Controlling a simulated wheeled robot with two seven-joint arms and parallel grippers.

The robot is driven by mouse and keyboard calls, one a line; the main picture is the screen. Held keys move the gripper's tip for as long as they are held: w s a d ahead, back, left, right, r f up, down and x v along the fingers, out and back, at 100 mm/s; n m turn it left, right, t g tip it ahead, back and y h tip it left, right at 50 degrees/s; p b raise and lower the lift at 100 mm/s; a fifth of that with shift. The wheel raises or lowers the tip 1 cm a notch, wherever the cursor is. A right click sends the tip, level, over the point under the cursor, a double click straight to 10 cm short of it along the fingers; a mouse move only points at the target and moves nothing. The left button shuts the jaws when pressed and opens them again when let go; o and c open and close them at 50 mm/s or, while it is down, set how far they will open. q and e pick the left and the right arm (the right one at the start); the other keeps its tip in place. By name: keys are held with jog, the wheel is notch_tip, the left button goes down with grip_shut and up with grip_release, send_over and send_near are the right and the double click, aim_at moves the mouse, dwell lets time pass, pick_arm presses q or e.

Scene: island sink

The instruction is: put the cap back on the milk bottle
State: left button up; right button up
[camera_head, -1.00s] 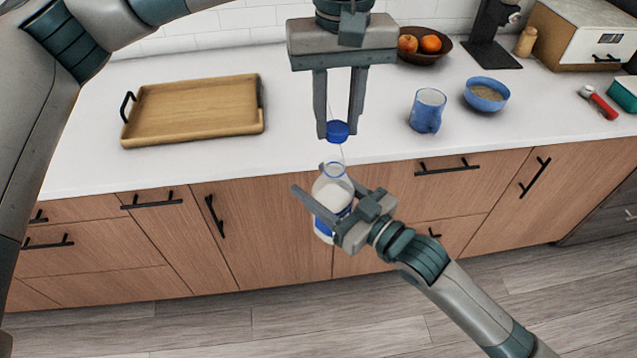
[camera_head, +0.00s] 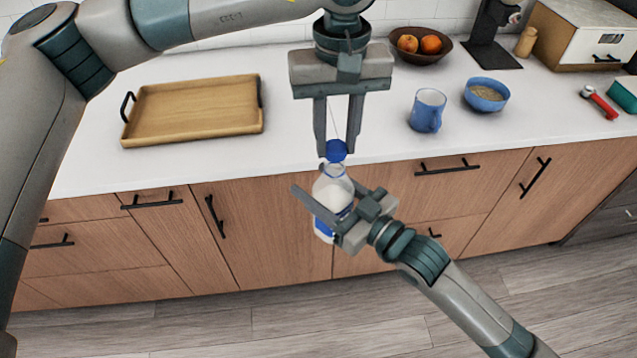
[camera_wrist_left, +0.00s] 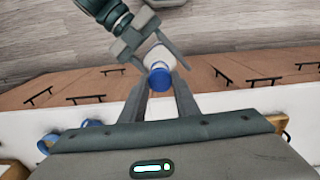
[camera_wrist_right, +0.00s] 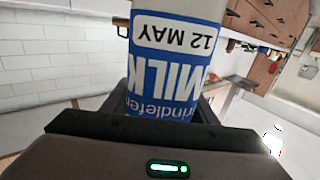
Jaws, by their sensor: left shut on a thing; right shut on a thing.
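My left gripper (camera_head: 337,150) points down and is shut on the blue cap (camera_head: 337,152). The cap is right above the mouth of the milk bottle (camera_head: 332,194); in the head view I cannot tell whether they touch. In the left wrist view the cap (camera_wrist_left: 160,78) sits between the fingertips and covers the bottle mouth. My right gripper (camera_head: 330,205) is shut on the bottle's body and holds it roughly upright in front of the counter. In the right wrist view the bottle's blue and white label (camera_wrist_right: 170,65) fills the space between the fingers.
On the white counter (camera_head: 300,110) are a wooden tray (camera_head: 195,108) at left, and a blue mug (camera_head: 427,112), a blue bowl (camera_head: 487,95) and a fruit bowl (camera_head: 420,55) at right. Wooden cabinets (camera_head: 265,235) with black handles stand behind the bottle.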

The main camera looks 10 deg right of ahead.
pick_arm(q)
jog(key=shift+f, duration=0.1)
dwell(0.7)
jog(key=shift+f, duration=0.75)
jog(key=shift+f, duration=0.55)
dwell(0.5)
jog(key=m, duration=0.8)
jog(key=shift+m, duration=0.4)
jog(key=m, duration=0.7)
